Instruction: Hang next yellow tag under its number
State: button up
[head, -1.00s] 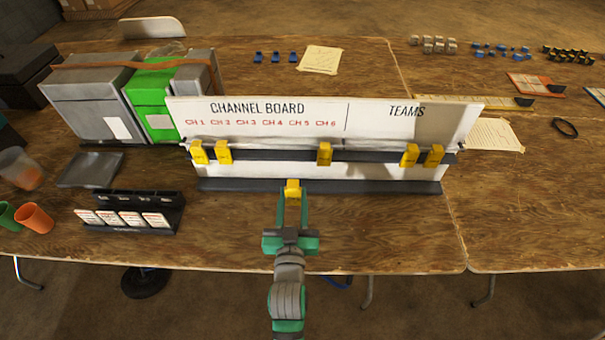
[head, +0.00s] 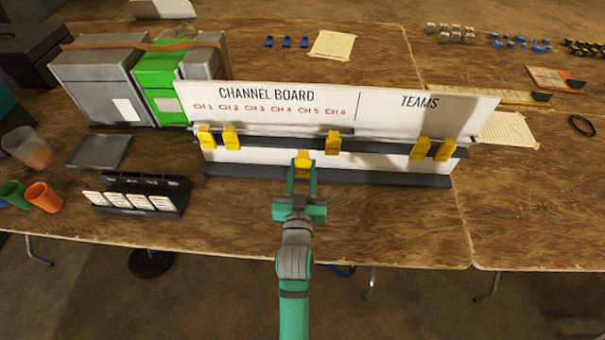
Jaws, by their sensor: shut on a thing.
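The white channel board (head: 330,102) stands on the table, with red labels CH 1 to CH 6 at left and TEAMS at right. A dark rail (head: 280,144) runs across it. Yellow tags hang there: one under CH 1 (head: 205,137), one under CH 2 (head: 231,138), one under CH 6 (head: 333,142), and two under TEAMS (head: 420,148) (head: 446,149). My gripper (head: 302,172) is shut on another yellow tag (head: 302,161). That tag is just below the rail's line, between CH 4 and CH 5 and nearer CH 5. I cannot tell whether it touches the board.
A dark holder (head: 150,184) with white cards stands left of my arm. A grey tray (head: 100,151), cups (head: 44,196) and grey and green boxes (head: 160,90) are further left. Bare tabletop (head: 400,220) lies right of my arm.

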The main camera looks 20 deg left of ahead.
jog(key=shift+x, duration=4.85)
jog(key=shift+f, duration=0.2)
jog(key=shift+c, duration=0.4)
jog(key=shift+f, duration=0.5)
jog(key=o, duration=1.1)
jog(key=v, duration=1.1)
